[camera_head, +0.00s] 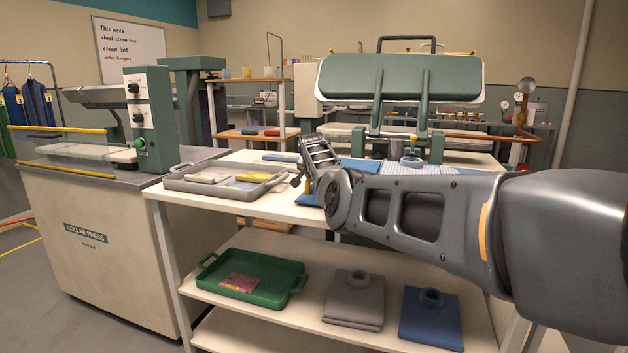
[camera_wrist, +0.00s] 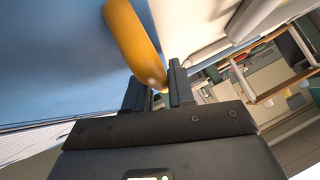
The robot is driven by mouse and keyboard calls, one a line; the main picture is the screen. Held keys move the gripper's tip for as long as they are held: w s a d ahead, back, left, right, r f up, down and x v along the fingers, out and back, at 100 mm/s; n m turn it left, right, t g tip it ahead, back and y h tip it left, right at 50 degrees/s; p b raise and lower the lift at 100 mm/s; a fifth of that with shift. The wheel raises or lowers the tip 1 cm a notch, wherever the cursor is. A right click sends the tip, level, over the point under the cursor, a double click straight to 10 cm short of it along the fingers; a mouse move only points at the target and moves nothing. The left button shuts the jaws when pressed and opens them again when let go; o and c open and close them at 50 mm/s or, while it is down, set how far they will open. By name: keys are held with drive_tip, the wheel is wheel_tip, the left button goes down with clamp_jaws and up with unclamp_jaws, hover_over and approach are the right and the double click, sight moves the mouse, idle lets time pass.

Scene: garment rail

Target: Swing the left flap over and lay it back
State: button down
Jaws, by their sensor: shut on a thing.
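The blue flap (camera_wrist: 60,60) fills the left of the wrist view, with a curved orange handle (camera_wrist: 128,35) on it. My gripper (camera_wrist: 157,92) is shut on the handle's near end, one dark finger on each side. In the head view my gripper (camera_head: 306,184) is low over the worktable, with a bit of orange at its fingers. Blue pieces show beside it, one just below (camera_head: 306,198) and one behind (camera_head: 362,165). My arm hides much of this area, so I cannot tell the flap's angle. A ring-shaped blue collar (camera_head: 411,162) shows behind my arm.
A grey tray (camera_head: 175,185) with yellow items stands left of my gripper on the white table (camera_head: 160,206). The collar press (camera_head: 100,250) is farther left. A green press (camera_head: 400,80) rises behind. The shelf below holds a green tray (camera_head: 210,284) and folded garments (camera_head: 352,308).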

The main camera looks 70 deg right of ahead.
drive_tip(key=shift+w+a+f, duration=0.15)
drive_tip(key=shift+w, duration=0.05)
drive_tip(key=c, duration=1.2)
unclamp_jaws()
drive_tip(key=shift+f, duration=0.1)
drive_tip(key=shift+o, duration=0.7)
drive_tip(key=shift+s, duration=0.1)
drive_tip(key=shift+p+v, duration=0.8)
drive_tip(key=shift+v, duration=3.1)
